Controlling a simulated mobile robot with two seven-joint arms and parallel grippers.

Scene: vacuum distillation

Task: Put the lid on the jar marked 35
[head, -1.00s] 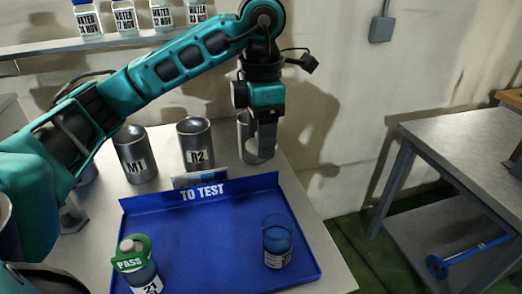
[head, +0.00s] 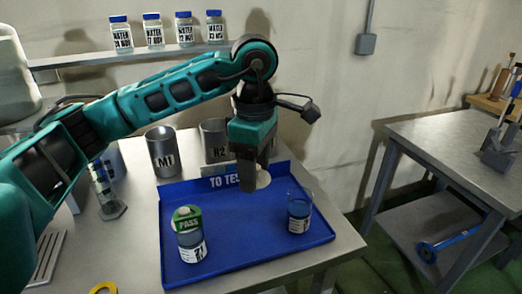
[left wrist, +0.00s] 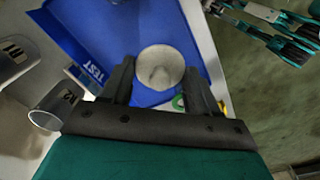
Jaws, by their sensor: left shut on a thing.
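My left gripper (head: 254,184) is shut on a pale, cream-coloured round lid (head: 264,180) and holds it above the back part of the blue tray (head: 250,242). The lid also shows between the fingers in the left wrist view (left wrist: 160,67).
Several water bottles stand on the wall shelf (head: 130,58). A second table (head: 455,150) is at the right. The tray's middle is clear.

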